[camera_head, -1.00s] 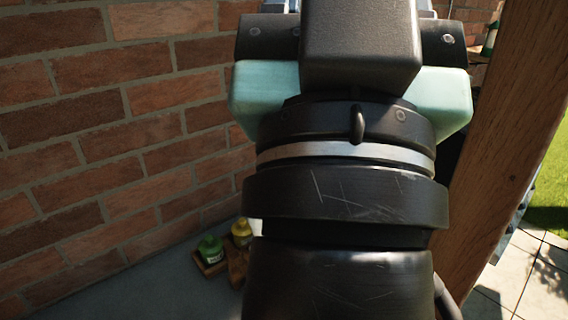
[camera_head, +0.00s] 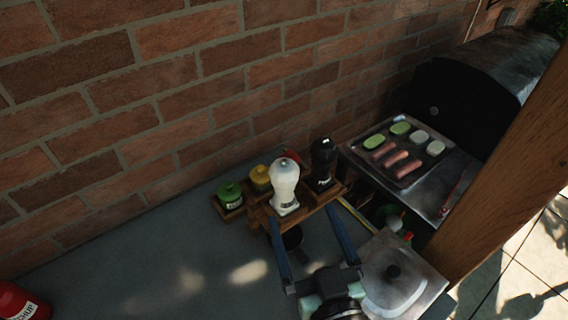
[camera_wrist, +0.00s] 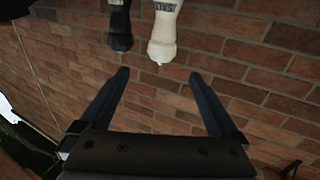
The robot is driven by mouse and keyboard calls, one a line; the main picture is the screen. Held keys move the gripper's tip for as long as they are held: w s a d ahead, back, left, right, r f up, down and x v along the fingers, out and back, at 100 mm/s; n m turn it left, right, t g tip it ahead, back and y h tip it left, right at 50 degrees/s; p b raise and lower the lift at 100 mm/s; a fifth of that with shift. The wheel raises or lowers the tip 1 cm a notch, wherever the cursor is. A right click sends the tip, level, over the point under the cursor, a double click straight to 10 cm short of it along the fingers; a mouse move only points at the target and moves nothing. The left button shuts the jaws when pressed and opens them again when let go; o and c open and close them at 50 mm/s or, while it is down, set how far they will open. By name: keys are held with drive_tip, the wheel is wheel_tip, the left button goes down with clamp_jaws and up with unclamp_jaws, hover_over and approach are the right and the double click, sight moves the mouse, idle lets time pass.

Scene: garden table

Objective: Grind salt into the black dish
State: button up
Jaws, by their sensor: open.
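The white salt grinder (camera_head: 285,184) stands upright on a small wooden stand (camera_head: 258,216). In the wrist view the salt grinder (camera_wrist: 164,28) appears upside down, ahead of the gap between my fingertips. My gripper (camera_head: 300,214) is open and empty, its two blue fingers pointing toward the stand from the near side. It also shows open in the wrist view (camera_wrist: 158,73). A dark round item (camera_head: 292,238) sits low between the fingers, partly hidden by the stand; it may be the black dish, but I cannot tell.
A black pepper grinder (camera_head: 322,162) stands close right of the salt. Green (camera_head: 230,194) and yellow (camera_head: 261,178) jars are left. A brick wall rises behind. A food tray (camera_head: 398,150), grill (camera_head: 490,75) and wooden post (camera_head: 515,150) are right.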

sight(287, 187)
drive_tip(key=p+x, duration=0.1)
drive_tip(key=x, duration=0.2)
drive_tip(key=p+x, duration=0.2)
drive_tip(key=x, duration=0.2)
drive_tip(key=f+p+x, duration=0.1)
drive_tip(key=p+x, duration=0.1)
drive_tip(key=x, duration=0.2)
drive_tip(key=shift+s+a+f, duration=0.1)
drive_tip(key=shift+a, duration=0.1)
drive_tip(key=shift+w+a+f, duration=0.1)
drive_tip(key=shift+w, duration=0.45)
drive_tip(key=shift+c, duration=0.4)
drive_tip(key=c, duration=1.3)
drive_tip(key=shift+p, duration=0.35)
drive_tip(key=shift+m+h, duration=0.4)
drive_tip(key=shift+m, duration=0.1)
